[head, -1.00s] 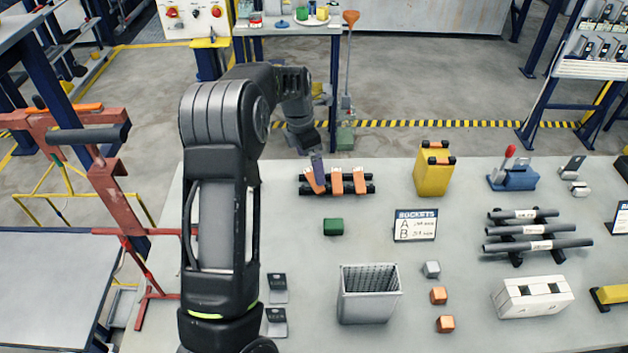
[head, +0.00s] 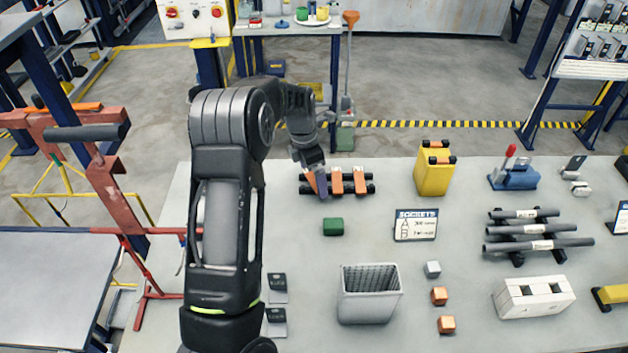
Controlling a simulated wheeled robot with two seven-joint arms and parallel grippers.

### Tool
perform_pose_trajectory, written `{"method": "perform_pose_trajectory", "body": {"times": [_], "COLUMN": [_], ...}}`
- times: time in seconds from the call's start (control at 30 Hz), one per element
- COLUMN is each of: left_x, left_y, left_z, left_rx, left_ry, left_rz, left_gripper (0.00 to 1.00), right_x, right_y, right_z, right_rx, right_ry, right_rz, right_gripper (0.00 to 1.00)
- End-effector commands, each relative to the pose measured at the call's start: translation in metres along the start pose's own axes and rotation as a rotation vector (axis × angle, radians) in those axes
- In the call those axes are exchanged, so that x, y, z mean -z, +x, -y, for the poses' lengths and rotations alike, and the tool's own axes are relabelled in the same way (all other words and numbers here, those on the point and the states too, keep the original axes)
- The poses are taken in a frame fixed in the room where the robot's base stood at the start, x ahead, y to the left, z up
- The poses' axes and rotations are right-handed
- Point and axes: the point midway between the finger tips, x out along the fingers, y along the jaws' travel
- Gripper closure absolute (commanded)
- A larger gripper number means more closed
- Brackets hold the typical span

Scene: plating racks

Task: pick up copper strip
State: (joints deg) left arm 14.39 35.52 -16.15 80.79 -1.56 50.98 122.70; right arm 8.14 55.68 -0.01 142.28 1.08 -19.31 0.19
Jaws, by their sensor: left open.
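Several orange-copper strips stand on a black rack (head: 352,189) near the back of the bench. The middle copper strip (head: 337,181) and the right copper strip (head: 360,181) are clear of the gripper. The left copper strip (head: 312,182) is partly hidden behind my left gripper (head: 321,188). The left gripper is open and points down at that strip's place; I cannot tell whether it touches it. My right gripper is not in view.
A green block (head: 333,227) lies in front of the rack. A grey bin (head: 369,305), a sign (head: 416,225) and a yellow canister (head: 434,172) stand nearby. Dark pipes (head: 537,245) lie on a stand at the right. The bench between the bin and green block is clear.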

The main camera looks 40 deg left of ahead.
Motion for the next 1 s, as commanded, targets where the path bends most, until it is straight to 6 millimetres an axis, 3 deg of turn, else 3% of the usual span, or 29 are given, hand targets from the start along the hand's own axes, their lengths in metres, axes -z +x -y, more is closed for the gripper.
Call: {"method": "perform_pose_trajectory", "body": {"times": [0.23, 1.0], "left_x": [0.0000, 0.0000], "left_y": [-0.0002, -0.0002], "left_z": [0.0000, 0.0000], "left_rx": [0.000, 0.000], "left_ry": [0.000, 0.000], "left_rz": [0.000, 0.000], "left_gripper": [0.02, 0.65], "right_x": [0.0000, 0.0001], "right_y": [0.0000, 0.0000], "right_z": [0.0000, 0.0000], "right_rx": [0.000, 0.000], "right_ry": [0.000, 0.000], "right_rz": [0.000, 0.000], "right_gripper": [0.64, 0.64]}}
